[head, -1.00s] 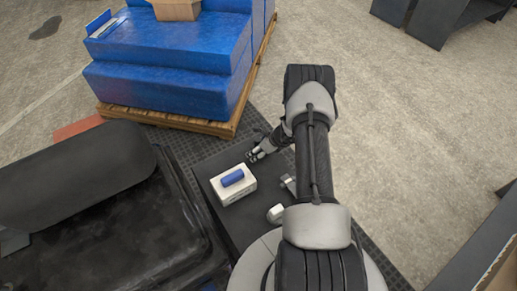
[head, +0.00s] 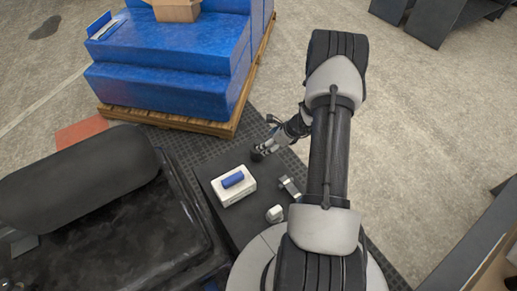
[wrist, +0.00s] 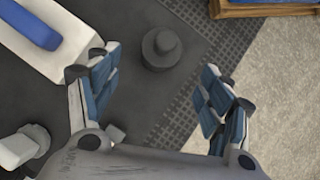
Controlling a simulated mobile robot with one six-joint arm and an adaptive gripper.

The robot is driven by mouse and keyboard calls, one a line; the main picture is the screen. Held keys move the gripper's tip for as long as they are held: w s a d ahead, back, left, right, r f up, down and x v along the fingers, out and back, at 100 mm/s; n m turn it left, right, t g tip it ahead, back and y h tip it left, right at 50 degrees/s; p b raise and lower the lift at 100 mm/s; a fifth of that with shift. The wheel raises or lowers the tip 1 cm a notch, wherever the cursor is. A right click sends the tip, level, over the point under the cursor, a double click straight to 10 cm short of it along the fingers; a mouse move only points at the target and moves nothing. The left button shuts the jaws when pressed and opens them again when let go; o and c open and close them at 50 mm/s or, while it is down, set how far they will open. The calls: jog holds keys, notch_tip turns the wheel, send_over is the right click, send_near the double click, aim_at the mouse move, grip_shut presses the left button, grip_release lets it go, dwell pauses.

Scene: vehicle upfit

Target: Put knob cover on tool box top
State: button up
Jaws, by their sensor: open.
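A small dark round piece with a narrower raised top, which looks like the knob cover (wrist: 161,48), stands on the dark grey surface (wrist: 95,18). In the wrist view it sits ahead of my open gripper (wrist: 157,75), between the lines of its two blue-padded fingers and apart from them. In the head view my gripper (head: 268,149) is low over the far end of the dark surface (head: 233,222), and the dark piece is hard to tell from the fingers. I cannot tell for sure which surface is the tool box top.
A white box (head: 240,195) with a blue piece (head: 233,180) on it lies close to my gripper's left. Small grey-white parts (head: 274,214) lie nearer. A large black padded object (head: 80,180) stands left. A blue-wrapped load (head: 165,85) on a pallet stands behind.

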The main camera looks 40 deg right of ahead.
jog(key=w+a+r+n+y, duration=0.1)
jog(key=w+a+r+n, duration=0.1)
jog(key=a+r+n, duration=0.6)
jog(key=w+a+r+n+y, duration=0.15)
jog(key=a+r, duration=0.35)
jog(key=r, duration=0.8)
jog(key=s+a+r+n+g, duration=0.2)
jog(key=s+a+r+n, duration=0.6)
jog(key=a+r+n, duration=0.3)
jog(key=s+a+r+n+h, duration=0.2)
jog(key=s+n, duration=0.3)
jog(key=s, duration=0.5)
jog(key=s+a+r+n+h, duration=0.2)
jog(key=s+r+n, duration=0.3)
jog(key=s, duration=0.4)
jog(key=shift+s+n+h, duration=0.35)
jog(key=shift+n, duration=0.2)
jog(key=shift+c, duration=0.6)
